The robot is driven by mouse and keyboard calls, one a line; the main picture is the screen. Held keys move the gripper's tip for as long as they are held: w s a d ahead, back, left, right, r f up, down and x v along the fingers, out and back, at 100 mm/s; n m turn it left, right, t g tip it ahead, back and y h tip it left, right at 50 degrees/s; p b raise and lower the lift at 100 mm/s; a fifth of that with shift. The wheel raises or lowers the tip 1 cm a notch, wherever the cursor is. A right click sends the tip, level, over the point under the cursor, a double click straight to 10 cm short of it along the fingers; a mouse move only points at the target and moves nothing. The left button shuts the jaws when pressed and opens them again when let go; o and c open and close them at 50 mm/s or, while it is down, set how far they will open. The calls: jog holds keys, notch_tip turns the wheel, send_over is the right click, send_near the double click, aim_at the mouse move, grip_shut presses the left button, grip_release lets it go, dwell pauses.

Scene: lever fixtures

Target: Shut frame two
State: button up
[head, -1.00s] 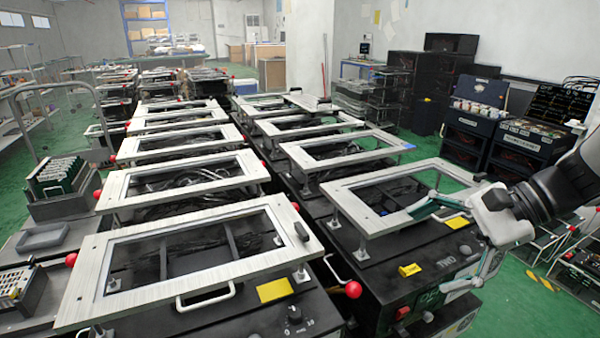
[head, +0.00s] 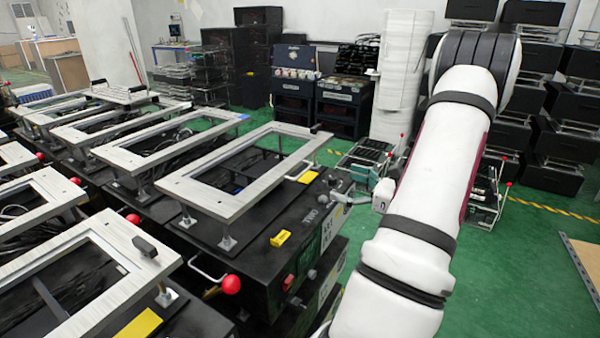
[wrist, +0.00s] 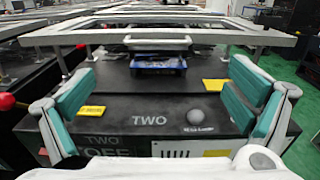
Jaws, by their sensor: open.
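Frame two is a pale metal rectangular frame (head: 280,173) above a black box marked TWO (head: 308,235). It stands raised on short posts, with a gap below it. In the wrist view its near bar (wrist: 235,33) and a handle (wrist: 157,44) lie straight ahead, above the black box front (wrist: 170,135). My gripper (wrist: 165,100) is open and empty, its teal pads apart on either side of the TWO label, short of the frame.
Similar frames on black boxes stand to the left, including a near one (head: 85,255). A red ball knob (head: 231,284) sticks out by the box's left side. A grey knob (wrist: 206,113) sits on the box top. Green floor (head: 500,270) is open at the right.

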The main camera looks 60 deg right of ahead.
aim_at(306, 170)
jog(key=w, duration=0.8)
jog(key=w+a, duration=0.1)
jog(key=w, duration=0.3)
jog(key=shift+b, duration=0.35)
jog(key=shift+c, duration=0.6)
jog(key=shift+s, duration=0.1)
jog(key=c, duration=1.3)
jog(key=shift+r, duration=0.15)
